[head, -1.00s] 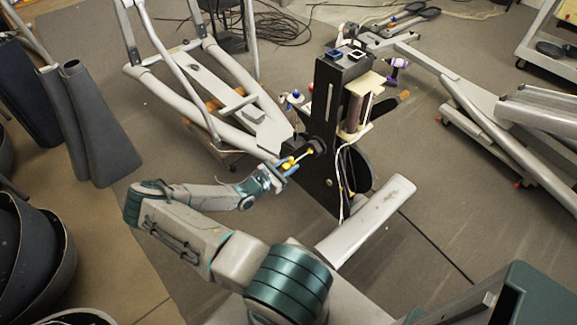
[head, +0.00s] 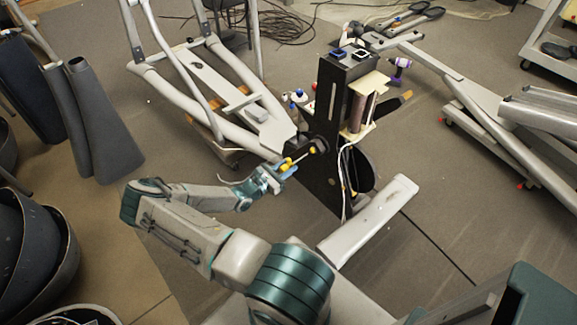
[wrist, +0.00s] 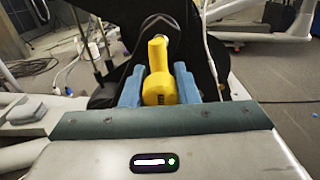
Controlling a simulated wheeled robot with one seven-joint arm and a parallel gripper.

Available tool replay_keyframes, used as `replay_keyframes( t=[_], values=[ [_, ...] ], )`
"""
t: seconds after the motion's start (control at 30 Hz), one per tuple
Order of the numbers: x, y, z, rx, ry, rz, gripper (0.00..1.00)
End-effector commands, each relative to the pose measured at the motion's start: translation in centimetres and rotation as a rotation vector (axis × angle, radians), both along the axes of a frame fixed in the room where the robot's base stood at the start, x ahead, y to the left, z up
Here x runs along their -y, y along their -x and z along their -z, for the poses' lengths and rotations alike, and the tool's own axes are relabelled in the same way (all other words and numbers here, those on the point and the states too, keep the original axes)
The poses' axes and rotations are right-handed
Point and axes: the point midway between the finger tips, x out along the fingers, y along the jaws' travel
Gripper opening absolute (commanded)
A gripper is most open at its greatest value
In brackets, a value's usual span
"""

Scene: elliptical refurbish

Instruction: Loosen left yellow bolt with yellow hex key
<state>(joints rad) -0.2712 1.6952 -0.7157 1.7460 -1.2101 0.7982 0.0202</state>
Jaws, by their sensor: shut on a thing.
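My gripper (head: 281,171) has blue fingers and is shut on the yellow hex key (head: 288,162), in front of the black upright machine body. In the wrist view the key (wrist: 158,84) stands between the two blue fingertips of my gripper (wrist: 158,92), its yellow shaft pointing away toward a dark round hub (wrist: 158,22). In the head view a small yellow spot (head: 312,150) shows at the hub end, beyond a thin greyish stretch; I cannot tell whether it is a bolt or the key's tip. The left yellow bolt is not clearly visible in the wrist view.
The black upright (head: 330,110) carries a white cable and a wheel on its right side. A grey foot bar (head: 370,220) lies in front of it. A grey frame (head: 215,95) stands behind on the left.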

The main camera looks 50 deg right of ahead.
Motion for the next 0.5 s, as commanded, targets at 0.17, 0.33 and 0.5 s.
replay_keyframes(
  t=[0.17,0.33,0.5],
  values=[
    [-0.6,-0.1,0.0,0.000,-0.001,0.000,0.00],
    [-1.0,-0.1,0.0,0.000,-0.001,-0.001,0.00],
    [-1.5,-0.2,0.0,0.001,-0.002,-0.002,0.00]
  ],
)
